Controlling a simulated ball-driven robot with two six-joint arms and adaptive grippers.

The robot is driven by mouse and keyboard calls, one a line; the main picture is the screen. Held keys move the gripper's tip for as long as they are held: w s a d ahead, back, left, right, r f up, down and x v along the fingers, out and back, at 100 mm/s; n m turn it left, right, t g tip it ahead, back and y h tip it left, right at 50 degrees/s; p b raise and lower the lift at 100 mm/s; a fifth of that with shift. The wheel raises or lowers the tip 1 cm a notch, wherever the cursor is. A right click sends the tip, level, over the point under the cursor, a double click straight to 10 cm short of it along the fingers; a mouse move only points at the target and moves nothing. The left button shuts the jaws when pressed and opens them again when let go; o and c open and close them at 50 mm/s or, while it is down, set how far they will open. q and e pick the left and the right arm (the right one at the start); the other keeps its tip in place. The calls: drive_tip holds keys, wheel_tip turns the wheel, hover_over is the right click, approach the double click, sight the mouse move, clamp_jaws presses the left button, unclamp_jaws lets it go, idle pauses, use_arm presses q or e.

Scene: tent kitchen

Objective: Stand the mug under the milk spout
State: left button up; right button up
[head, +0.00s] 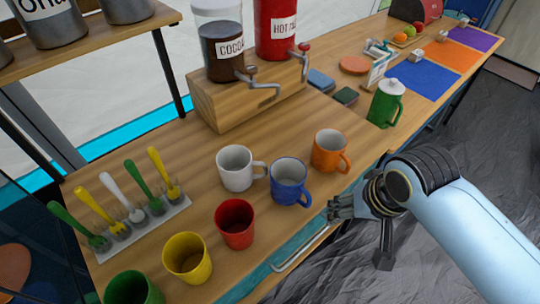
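A white mug (235,169), a blue mug (289,182) and an orange mug (330,151) stand upright on the wooden counter, handles toward the right. The red dispenser (277,28), its label partly readable as "HOT M…", sits on a wooden block behind them. My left gripper is out of view.
A cocoa dispenser (222,45) shares the wooden block (240,98). Red (235,226), yellow (187,259) and green (132,288) cups stand nearer. A spoon rack (140,228) is at left, and a green pot (386,104) at right. A rail (300,250) runs along the front edge.

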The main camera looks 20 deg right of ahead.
drive_tip(key=w+a+r+m+y+p, duration=0.1)
drive_tip(key=w+a+r+m+p, duration=0.1)
drive_tip(key=w+a+r+m, duration=0.4)
drive_tip(key=m+y, duration=0.2)
drive_tip(key=m, duration=0.8)
approach(260, 163)
drive_tip(key=shift+m+t, duration=0.3)
drive_tip(key=shift+m, duration=0.4)
drive_tip(key=x, duration=1)
drive_tip(key=shift+d+f, duration=0.1)
drive_tip(key=shift+f, duration=0.35)
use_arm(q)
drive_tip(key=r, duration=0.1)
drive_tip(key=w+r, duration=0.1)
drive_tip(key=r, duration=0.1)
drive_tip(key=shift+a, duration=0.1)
use_arm(e)
drive_tip(key=shift+s, duration=0.1)
clamp_jaws()
